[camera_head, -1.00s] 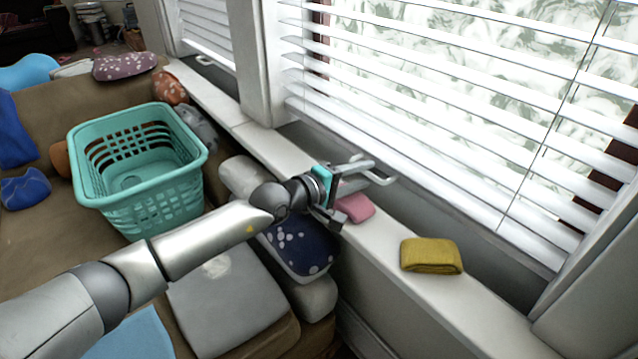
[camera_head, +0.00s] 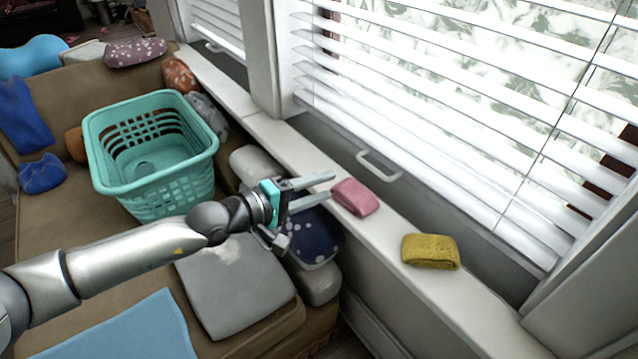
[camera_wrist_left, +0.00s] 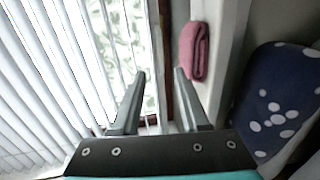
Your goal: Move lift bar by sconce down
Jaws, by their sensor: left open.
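A white lift bar (camera_head: 380,166) shows as a small loop handle low on the near window, just above the sill, in the head view. No sconce shows in either view. My left gripper (camera_head: 331,186) is open and empty, left of the lift bar and apart from it, with its fingertips near a folded pink cloth (camera_head: 355,197). In the left wrist view the two fingers (camera_wrist_left: 160,73) are spread, with the white blinds (camera_wrist_left: 70,70) to the left and the pink cloth (camera_wrist_left: 194,52) to the right. My right gripper is not in view.
A folded yellow cloth (camera_head: 431,251) lies on the white sill (camera_head: 395,290). A teal basket (camera_head: 150,150) stands on the brown sofa (camera_head: 75,210). A blue dotted cushion (camera_head: 312,240) sits under my gripper. Another handle (camera_head: 214,47) is on the far window.

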